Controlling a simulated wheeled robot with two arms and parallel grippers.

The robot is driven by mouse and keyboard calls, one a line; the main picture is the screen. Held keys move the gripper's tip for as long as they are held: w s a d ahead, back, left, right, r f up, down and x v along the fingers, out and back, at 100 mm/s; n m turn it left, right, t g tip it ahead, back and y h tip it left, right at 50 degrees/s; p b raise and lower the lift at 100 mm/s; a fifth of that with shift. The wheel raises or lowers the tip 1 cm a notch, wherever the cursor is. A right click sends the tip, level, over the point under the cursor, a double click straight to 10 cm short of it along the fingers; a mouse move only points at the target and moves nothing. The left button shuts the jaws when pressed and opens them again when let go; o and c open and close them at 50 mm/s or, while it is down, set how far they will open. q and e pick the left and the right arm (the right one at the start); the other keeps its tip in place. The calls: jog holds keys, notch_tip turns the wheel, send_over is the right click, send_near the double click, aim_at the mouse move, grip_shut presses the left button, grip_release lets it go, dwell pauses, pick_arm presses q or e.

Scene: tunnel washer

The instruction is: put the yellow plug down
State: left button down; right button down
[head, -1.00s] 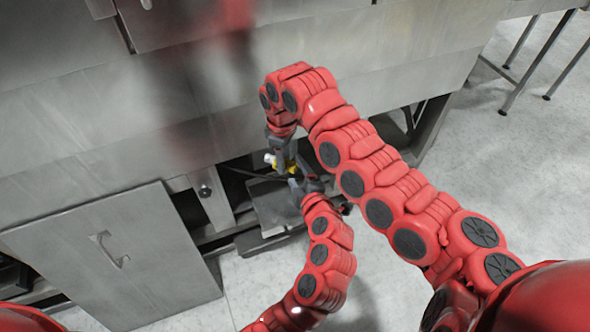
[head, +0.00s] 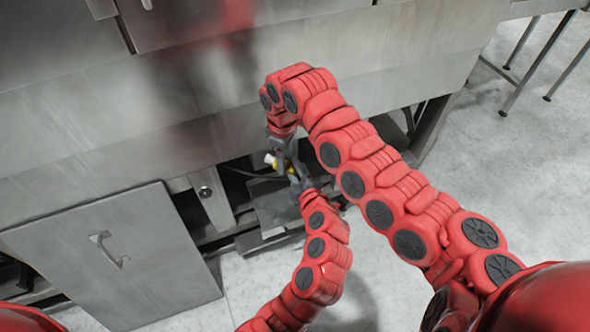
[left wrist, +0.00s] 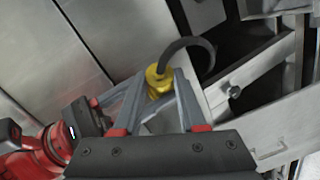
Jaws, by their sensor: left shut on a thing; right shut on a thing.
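The yellow plug (head: 276,163) is held low in front of the machine's dark lower opening; only a small part shows in the head view. In the left wrist view the plug (left wrist: 158,84) stands between my left fingertips, with a dark curved cable (left wrist: 187,43) coming from its top. My left gripper (head: 293,176) is shut on the plug from below. My right gripper (head: 283,153) reaches down from above and also appears shut on it. In the left wrist view my right gripper's fingers come in from the left to the plug; their exact contact is hard to see.
A grey panel with a handle (head: 118,262) is at the left by the machine's lower front. The steel machine front (head: 130,125) rises behind my arms. A grey flat part (head: 277,207) lies low under the grippers. Open pale floor (head: 520,190) is to the right.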

jog(key=shift+c, duration=2)
grip_release()
